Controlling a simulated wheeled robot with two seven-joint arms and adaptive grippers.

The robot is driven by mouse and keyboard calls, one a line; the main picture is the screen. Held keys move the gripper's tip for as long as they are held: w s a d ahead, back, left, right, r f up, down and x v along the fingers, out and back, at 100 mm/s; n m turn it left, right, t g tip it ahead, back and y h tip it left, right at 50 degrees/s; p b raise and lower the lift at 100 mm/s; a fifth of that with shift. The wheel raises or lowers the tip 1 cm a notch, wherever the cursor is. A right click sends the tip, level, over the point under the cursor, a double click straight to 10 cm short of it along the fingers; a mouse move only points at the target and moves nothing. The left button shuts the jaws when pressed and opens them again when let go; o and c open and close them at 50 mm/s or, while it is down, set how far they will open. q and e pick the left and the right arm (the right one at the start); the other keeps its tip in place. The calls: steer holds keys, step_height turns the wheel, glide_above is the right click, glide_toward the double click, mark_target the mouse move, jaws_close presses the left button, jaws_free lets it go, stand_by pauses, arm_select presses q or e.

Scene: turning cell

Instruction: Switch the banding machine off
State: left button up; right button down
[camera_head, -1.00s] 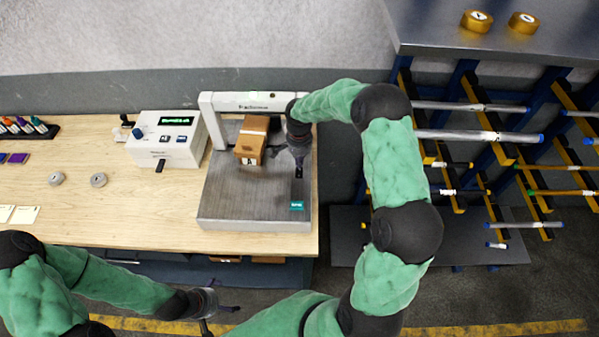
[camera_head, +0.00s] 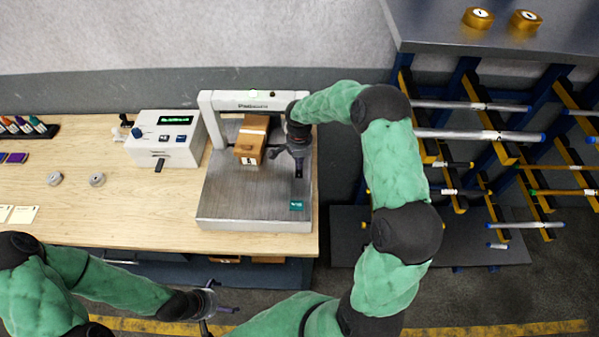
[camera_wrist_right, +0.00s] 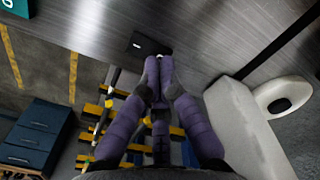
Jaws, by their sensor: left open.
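The banding machine (camera_head: 230,205) is a steel plate with a white arch (camera_head: 228,102) over its back. A black switch (camera_head: 299,174) with a small white mark is set in the plate's right side; it also shows in the right wrist view (camera_wrist_right: 146,44). My right gripper (camera_head: 298,162) is just behind the switch, low over the plate. In the right wrist view its purple fingers (camera_wrist_right: 158,72) are together and empty, with tips close to the switch; contact cannot be told. My left gripper (camera_head: 215,300) is open and empty in front of the bench.
A banded cardboard box (camera_head: 250,145) stands on the plate under the arch, left of my right gripper. A white control box (camera_head: 165,150) with a green display stands left of the machine. A rack with rolls (camera_head: 480,136) is at the right. The bench's front left is mostly clear.

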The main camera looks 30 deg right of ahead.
steer(key=shift+f+b, duration=0.55)
steer(key=shift+f, duration=0.2)
stand_by(0.3)
steer(key=shift+s+r, duration=0.1)
steer(key=shift+r, duration=0.4)
steer(key=shift+r+p, duration=1.6)
steer(key=shift+r, duration=1.45)
